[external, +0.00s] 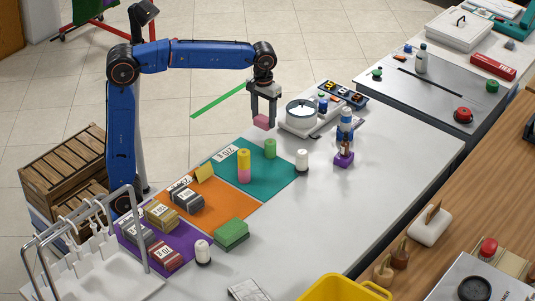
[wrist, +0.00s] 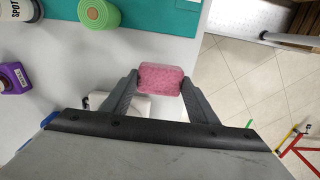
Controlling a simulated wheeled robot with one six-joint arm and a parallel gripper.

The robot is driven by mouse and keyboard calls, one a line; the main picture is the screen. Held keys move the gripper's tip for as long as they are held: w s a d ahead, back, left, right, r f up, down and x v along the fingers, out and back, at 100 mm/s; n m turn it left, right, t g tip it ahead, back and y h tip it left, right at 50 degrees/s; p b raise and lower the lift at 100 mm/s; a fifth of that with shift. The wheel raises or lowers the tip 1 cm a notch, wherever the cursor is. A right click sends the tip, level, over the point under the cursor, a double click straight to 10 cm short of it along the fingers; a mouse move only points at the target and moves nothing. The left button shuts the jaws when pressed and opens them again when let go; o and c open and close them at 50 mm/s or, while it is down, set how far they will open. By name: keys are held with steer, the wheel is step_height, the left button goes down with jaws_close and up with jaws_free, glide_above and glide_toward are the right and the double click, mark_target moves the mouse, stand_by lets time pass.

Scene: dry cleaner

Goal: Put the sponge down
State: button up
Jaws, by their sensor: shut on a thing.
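A pink sponge (external: 262,122) is held between the fingers of my gripper (external: 263,103), above the far edge of the white table (external: 385,185). In the wrist view the sponge (wrist: 160,79) sits between the fingertips of my gripper (wrist: 160,85), and its whole near face shows. A green sponge-like block (external: 232,233) lies on the table farther to the front, apart from my gripper.
A round white scale (external: 301,114) stands close to the right of my gripper. A teal mat (external: 275,182) holds a green roll (external: 270,148). A white bottle (external: 302,160) and a purple-based holder (external: 344,159) stand nearby.

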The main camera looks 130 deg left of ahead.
mark_target(264, 118)
steer(key=shift+f, duration=1.75)
steer(key=shift+f, duration=0.1)
steer(key=o, duration=1)
step_height(264, 118, up, 12)
steer(key=shift+r, duration=0.1)
